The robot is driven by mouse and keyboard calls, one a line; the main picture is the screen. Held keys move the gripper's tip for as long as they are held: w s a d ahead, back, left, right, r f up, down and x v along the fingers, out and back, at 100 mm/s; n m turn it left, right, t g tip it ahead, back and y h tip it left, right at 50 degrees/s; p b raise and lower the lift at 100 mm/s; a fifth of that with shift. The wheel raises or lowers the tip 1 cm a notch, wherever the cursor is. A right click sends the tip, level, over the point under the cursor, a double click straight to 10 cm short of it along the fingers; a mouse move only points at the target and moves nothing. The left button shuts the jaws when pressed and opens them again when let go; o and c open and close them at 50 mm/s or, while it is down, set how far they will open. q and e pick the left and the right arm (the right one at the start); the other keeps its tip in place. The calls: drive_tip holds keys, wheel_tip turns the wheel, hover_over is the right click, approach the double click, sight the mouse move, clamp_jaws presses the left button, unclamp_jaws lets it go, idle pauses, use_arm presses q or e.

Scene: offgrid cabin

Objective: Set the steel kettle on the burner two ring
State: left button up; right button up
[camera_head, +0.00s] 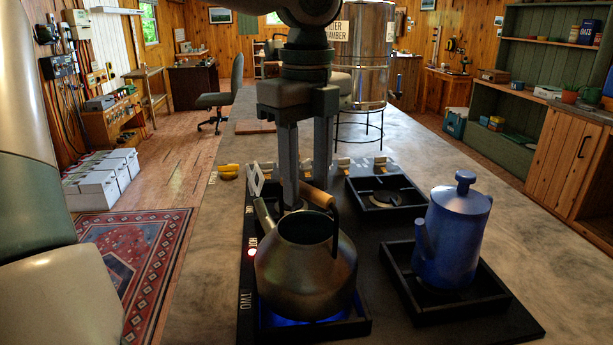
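The steel kettle (300,275), with a wooden-gripped bail handle (318,196), is upright over the front-left burner, beside the "TWO" label (246,299). Blue glow shows around its base within the black burner tray (357,328). Whether its base touches the ring is hidden. My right gripper is not in view.
A blue pot (453,235) stands on the front-right burner. The back-right burner (386,195) is empty. A steel tank (362,60) on a wire stand is behind the stove. A red light (252,253) glows at the left edge.

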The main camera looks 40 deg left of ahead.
use_arm(q)
drive_tip(key=o, duration=0.6)
drive_tip(key=shift+f, duration=0.1)
drive_tip(key=shift+c, duration=0.2)
drive_tip(key=shift+r, duration=0.2)
drive_tip(key=shift+r+p, duration=1.9)
drive_tip(key=shift+r, duration=1.45)
